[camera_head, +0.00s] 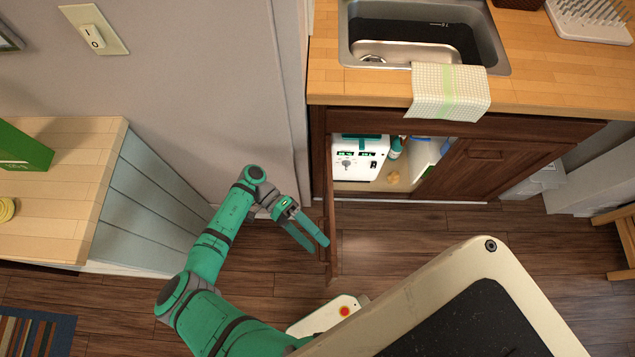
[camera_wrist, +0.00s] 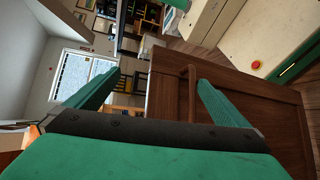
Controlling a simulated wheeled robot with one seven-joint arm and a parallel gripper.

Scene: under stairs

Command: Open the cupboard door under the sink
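The left cupboard door (camera_head: 331,225) under the sink (camera_head: 425,32) stands swung out, roughly square to the cabinet front, and shows nearly edge-on. In the wrist view, the brown door panel (camera_wrist: 255,105) fills the right side, with its bar handle (camera_wrist: 190,88) beside the right finger. My gripper (camera_head: 319,246) is at the door's outer, left side, near its free end. Its fingers are apart in the wrist view (camera_wrist: 159,79), with nothing visibly clamped. One fingertip overlaps the door in the head view; I cannot tell whether it touches.
Inside the opening are a white box-like device (camera_head: 359,160), a bottle (camera_head: 395,148) and a small yellow item (camera_head: 392,178). The right cupboard door (camera_head: 487,165) is shut. A wooden-topped counter (camera_head: 60,190) stands left of my arm. Floor (camera_head: 385,225) before the opening is clear.

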